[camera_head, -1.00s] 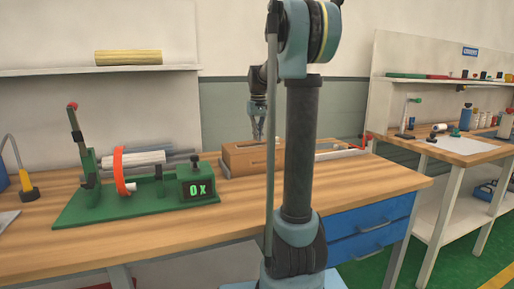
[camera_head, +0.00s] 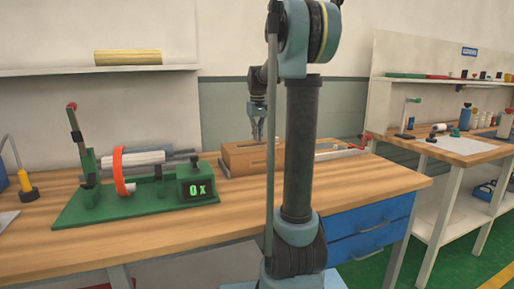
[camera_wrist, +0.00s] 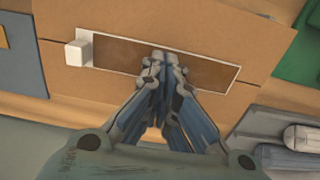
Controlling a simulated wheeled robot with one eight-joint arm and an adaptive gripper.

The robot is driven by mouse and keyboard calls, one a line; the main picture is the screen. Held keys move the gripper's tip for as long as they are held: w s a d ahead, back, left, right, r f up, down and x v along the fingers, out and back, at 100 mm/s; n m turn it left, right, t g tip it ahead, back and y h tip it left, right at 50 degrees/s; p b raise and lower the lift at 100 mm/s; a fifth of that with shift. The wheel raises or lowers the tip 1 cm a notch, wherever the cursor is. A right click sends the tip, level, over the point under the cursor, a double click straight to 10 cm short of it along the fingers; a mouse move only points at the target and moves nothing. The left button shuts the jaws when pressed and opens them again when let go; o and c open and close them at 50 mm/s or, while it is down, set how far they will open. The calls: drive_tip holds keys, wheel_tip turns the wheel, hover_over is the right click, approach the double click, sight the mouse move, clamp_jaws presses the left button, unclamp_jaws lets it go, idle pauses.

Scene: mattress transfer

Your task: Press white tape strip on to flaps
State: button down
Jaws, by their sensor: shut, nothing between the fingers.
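A brown cardboard box (camera_head: 238,163) stands on the wooden bench, right of the green fixture. In the wrist view its flaps (camera_wrist: 130,18) show from above. A long white-edged strip with a brown middle (camera_wrist: 115,50) lies across them, slightly tilted. A small white block (camera_wrist: 77,52) sits at its left end. My gripper (camera_wrist: 166,58) is shut and empty, its fingertips over the middle of the strip and hiding part of it. In the head view my gripper (camera_head: 257,138) points down at the box; I cannot tell whether it touches.
The green fixture (camera_head: 130,207) with an orange ring and an "0 x" display stands on the left of the bench (camera_head: 235,205). Grey rounded parts (camera_wrist: 290,150) lie at the wrist view's lower right. A second bench (camera_head: 455,158) is at the right. The bench front is clear.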

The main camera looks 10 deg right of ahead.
drive_tip(key=shift+f, duration=0.75)
idle(0.8)
drive_tip(key=shift+r, duration=3.5)
